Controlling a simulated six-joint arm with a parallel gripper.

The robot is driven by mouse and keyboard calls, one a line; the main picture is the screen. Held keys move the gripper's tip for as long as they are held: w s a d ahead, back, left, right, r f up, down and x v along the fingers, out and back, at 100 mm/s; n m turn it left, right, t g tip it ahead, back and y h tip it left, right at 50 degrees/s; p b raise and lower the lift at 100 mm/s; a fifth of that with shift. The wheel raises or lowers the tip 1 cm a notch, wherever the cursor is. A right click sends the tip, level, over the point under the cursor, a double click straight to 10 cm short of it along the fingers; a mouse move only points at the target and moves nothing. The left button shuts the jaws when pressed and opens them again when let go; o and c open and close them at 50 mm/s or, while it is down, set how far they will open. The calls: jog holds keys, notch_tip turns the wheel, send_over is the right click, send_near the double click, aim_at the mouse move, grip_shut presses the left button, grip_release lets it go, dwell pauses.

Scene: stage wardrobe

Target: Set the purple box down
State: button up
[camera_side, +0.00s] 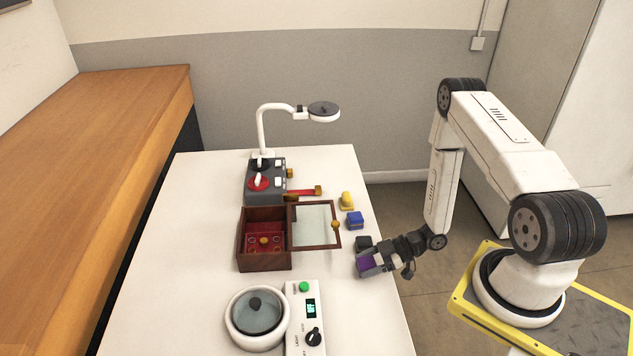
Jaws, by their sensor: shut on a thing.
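The purple box (366,264) is at the right side of the white table, in the jaws of my gripper (367,257). My gripper is shut on it, with the dark fingers around its sides, and hides part of it. The box is low over or on the tabletop; I cannot tell whether it touches. The white table (200,230) is bare around much of its left side.
A brown wooden box (263,259) with an open glass lid (313,226) stands left of my gripper. A blue block (355,220) and a yellow object (346,201) lie behind.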

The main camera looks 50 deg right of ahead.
jog(key=shift+f, duration=0.6)
jog(key=shift+f, duration=0.2)
jog(key=o, duration=1.3)
jog(key=shift+c, duration=0.2)
jog(key=shift+s+d, duration=0.1)
jog(key=shift+v, duration=3.8)
jog(key=shift+r, duration=0.15)
